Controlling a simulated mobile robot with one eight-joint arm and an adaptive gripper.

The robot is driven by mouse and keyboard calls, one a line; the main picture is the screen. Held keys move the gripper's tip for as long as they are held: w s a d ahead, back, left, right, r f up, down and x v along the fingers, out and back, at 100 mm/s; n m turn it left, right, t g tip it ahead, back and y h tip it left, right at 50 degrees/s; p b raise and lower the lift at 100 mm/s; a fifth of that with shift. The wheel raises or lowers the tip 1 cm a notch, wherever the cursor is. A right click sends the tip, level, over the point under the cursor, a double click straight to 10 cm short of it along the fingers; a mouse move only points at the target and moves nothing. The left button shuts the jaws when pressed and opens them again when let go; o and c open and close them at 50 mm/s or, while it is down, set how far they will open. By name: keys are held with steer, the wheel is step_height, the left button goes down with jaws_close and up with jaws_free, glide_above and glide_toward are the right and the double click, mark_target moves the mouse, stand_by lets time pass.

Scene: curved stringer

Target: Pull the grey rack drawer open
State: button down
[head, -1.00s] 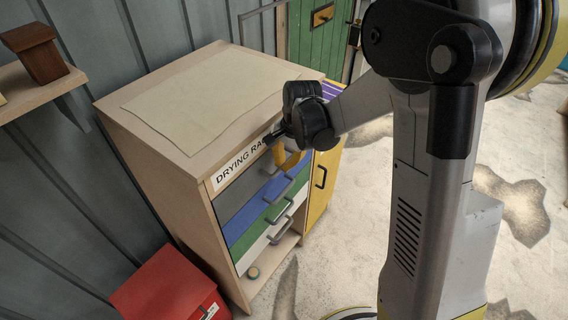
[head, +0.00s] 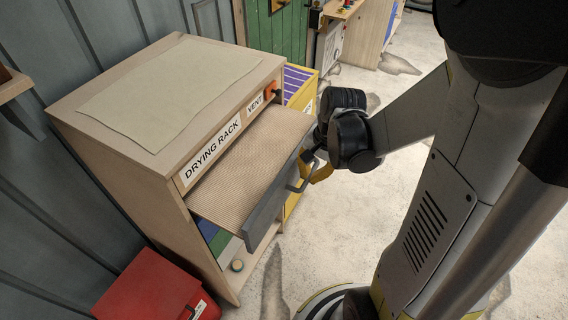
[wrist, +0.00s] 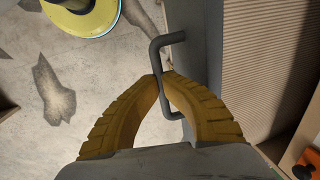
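The grey rack drawer (head: 265,214) stands far out of the drying rack (head: 120,165), with its ribbed tan inner surface facing up. It hides much of the drawers below. Its dark bar handle (head: 293,186) is on the front face. My gripper (head: 318,172) is at that handle, with its yellow fingers partly hidden by the wrist. In the wrist view the two ribbed yellow fingers (wrist: 160,82) close around the handle bar (wrist: 154,52), beside the grey drawer front (wrist: 203,60).
Blue, green and white drawer fronts show below in the rack. A red box (head: 150,287) stands on the floor at the lower left. A yellow cabinet (head: 300,92) stands beside the rack. The pale floor (head: 340,215) in front is mostly clear.

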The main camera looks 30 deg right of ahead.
steer(key=s+d, duration=0.3)
steer(key=s, duration=0.2)
steer(key=shift+d, duration=0.35)
steer(key=shift+s, duration=0.1)
steer(key=c, duration=1.5)
jaws_free()
steer(key=shift+o, duration=0.2)
step_height(320, 180, up, 12)
steer(key=s+d, duration=0.1)
steer(key=shift+s+d+f, duration=0.15)
steer(key=shift+s, duration=0.25)
